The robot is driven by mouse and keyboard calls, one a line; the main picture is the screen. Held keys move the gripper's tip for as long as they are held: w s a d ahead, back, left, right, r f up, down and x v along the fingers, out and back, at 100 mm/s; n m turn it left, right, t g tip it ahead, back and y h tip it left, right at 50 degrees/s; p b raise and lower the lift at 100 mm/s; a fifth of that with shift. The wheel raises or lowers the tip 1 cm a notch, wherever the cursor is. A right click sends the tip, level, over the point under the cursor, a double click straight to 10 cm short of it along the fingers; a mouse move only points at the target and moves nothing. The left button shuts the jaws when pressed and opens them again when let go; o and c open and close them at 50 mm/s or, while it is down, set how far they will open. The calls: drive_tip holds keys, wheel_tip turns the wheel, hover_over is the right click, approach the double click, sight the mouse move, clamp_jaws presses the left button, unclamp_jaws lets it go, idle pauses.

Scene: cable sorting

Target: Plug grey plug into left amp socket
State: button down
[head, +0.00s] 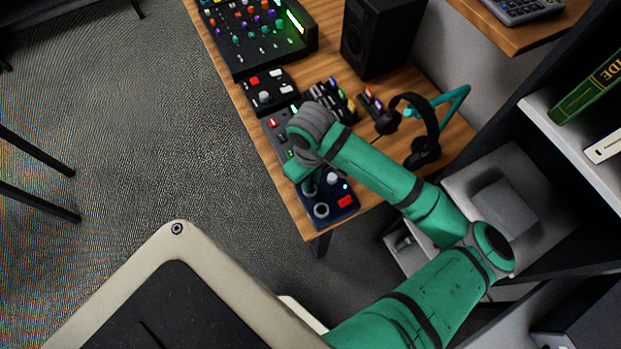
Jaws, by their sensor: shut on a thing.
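My gripper (299,174) is low over the left part of a dark blue box, apparently the amp (335,213), at the table's front edge. My wrist covers most of the gripper. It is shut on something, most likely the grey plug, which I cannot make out. The amp has two pale-ringed round sockets: one (321,210) near its front corner, the other (309,188) close beside my gripper. It also has a white knob (334,178) and a red button (344,202). Whether the held thing touches a socket cannot be told.
A headphone stand with black headphones (425,135) stands right of my forearm. A black speaker (378,35), a mixer (258,35) and a small control box (269,90) stand farther back on the wooden table. A shelf (570,135) is at the right. Open floor lies left.

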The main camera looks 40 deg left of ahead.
drive_tip(key=shift+f, duration=0.25)
idle(0.4)
drive_tip(key=c, duration=1)
unclamp_jaws()
drive_tip(key=shift+c, duration=0.2)
drive_tip(key=shift+r, duration=0.15)
drive_tip(key=shift+r, duration=3.35)
